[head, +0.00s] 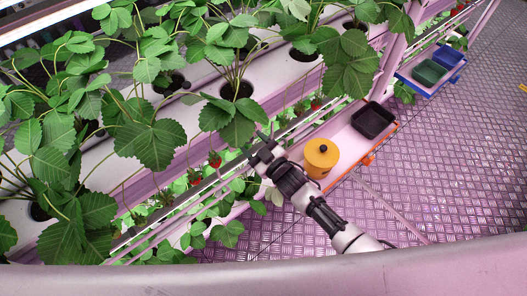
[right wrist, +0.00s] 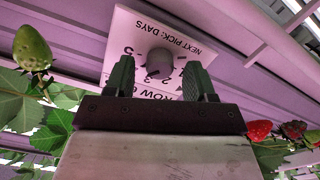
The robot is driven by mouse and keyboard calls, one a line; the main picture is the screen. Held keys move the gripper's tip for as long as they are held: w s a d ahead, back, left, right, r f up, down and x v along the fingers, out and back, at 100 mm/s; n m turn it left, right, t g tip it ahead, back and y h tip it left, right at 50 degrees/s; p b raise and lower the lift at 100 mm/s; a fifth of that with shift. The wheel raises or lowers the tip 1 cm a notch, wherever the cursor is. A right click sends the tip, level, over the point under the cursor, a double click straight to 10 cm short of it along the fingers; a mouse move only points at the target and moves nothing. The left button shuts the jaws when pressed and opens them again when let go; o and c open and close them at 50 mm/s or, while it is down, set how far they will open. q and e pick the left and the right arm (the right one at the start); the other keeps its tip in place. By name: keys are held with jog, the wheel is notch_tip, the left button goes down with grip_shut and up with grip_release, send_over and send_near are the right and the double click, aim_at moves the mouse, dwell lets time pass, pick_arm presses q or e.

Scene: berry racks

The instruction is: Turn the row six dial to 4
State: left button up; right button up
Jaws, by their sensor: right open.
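The row six dial (right wrist: 159,62) is a round grey knob on a white panel (right wrist: 205,72), which appears upside down in the right wrist view. The panel reads "NEXT PICK: DAYS" and, partly hidden, "ROW 6". A 5 shows left of the knob, and small digits show below it. A dark mark is on the knob's lower edge; I cannot tell surely which digit it points to. My right gripper (right wrist: 158,78) is open, its two dark fingers on either side of the knob, with gaps visible. In the head view my right gripper (head: 264,145) is at the rack's edge.
Strawberry plants (head: 150,140) grow in white gutters (head: 185,118) on the left. A yellow lidded pot (head: 321,158) and a black tray (head: 374,121) stand on a low shelf beside my right arm. Red berries (right wrist: 260,130) hang near the gripper.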

jog(key=b+v, duration=0.1)
jog(key=v, duration=0.9)
jog(key=shift+s+d+f, duration=0.1)
jog(key=s+d+f+m+g+h, duration=0.2)
jog(key=s+d+f, duration=0.1)
jog(key=f, duration=0.5)
jog(key=s+d+f+m+g+h, duration=0.1)
jog(key=s+d+f+h, duration=0.25)
jog(key=f, duration=0.45)
jog(key=s+d+f+m+g+h, duration=0.2)
jog(key=d+f, duration=0.2)
jog(key=f, duration=0.3)
jog(key=s+d+f+m+g+h, duration=0.1)
jog(key=s+d+f+g, duration=0.1)
jog(key=s+f, duration=0.3)
jog(key=s+d+f+m+g+h, duration=0.1)
jog(key=s+f, duration=0.4)
jog(key=s, duration=0.9)
jog(key=s+d+f+m+g+h, duration=0.1)
jog(key=s+d+f+g, duration=0.2)
jog(key=s, duration=0.6)
notch_tip(320, 180, down, 2)
jog(key=g, duration=0.2)
jog(key=shift+s+d+m+g, duration=0.3)
jog(key=shift+s+m, duration=0.1)
jog(key=shift+f, duration=0.15)
jog(key=shift+c, duration=1.1)
jog(key=shift+s, duration=0.1)
